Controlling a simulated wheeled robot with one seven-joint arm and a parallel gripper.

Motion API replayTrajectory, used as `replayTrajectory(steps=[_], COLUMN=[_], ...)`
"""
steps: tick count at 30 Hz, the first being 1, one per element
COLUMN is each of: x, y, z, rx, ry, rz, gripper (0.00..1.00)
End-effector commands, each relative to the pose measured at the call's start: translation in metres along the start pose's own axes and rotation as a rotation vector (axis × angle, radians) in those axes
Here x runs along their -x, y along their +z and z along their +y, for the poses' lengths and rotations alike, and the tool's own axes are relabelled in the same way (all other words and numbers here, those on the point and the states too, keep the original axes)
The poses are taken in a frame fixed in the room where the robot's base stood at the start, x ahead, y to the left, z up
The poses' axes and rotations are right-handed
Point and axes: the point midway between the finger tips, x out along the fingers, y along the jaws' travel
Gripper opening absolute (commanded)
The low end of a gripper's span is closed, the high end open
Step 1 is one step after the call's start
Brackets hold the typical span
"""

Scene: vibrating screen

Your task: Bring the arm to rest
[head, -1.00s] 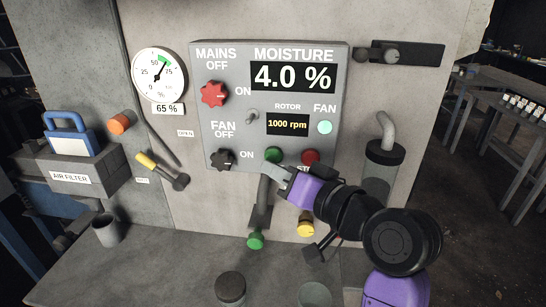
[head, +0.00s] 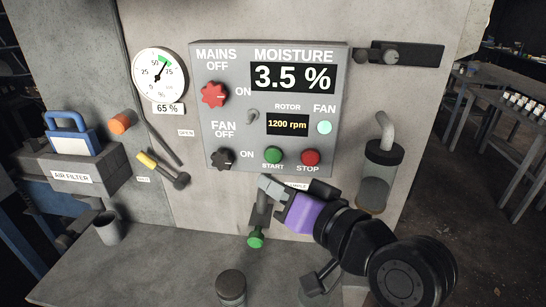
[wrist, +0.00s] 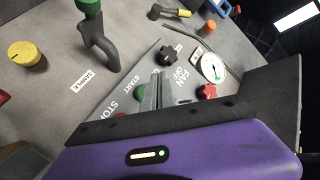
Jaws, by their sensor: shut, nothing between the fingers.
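My gripper (head: 270,187) is shut and empty in the head view. It is just below the START button and in front of the wall, apart from the panel as far as I can tell. My arm reaches in from the lower right, its wrist purple. In the wrist view my gripper (wrist: 158,92) points toward the control panel (wrist: 128,75). In the head view the control panel (head: 200,100) shows moisture 3.5 % and rotor 1200 rpm. The green START button (head: 274,155) and red STOP button (head: 310,157) are in plain view.
A green-ended handle (head: 256,239) hangs just below my gripper. A glass cylinder with a pipe (head: 384,165) stands right of it. A yellow knob (wrist: 24,53) and the handle's dark lever (wrist: 103,45) show in the wrist view. A jar (head: 230,288) stands on the bench in front.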

Motion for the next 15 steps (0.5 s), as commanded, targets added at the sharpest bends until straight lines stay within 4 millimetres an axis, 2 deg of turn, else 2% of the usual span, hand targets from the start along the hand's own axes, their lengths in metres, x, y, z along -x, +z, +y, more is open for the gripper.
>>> replayTrajectory(steps=[5,8,15], x=[0.000,0.000,0.011], y=[0.000,-0.007,-0.052], z=[0.000,-0.001,-0.005], rx=[0.002,0.010,0.086], ry=[0.000,-0.004,0.007], rz=[0.000,0.028,0.242], gripper=[0.00,0.00,0.00])
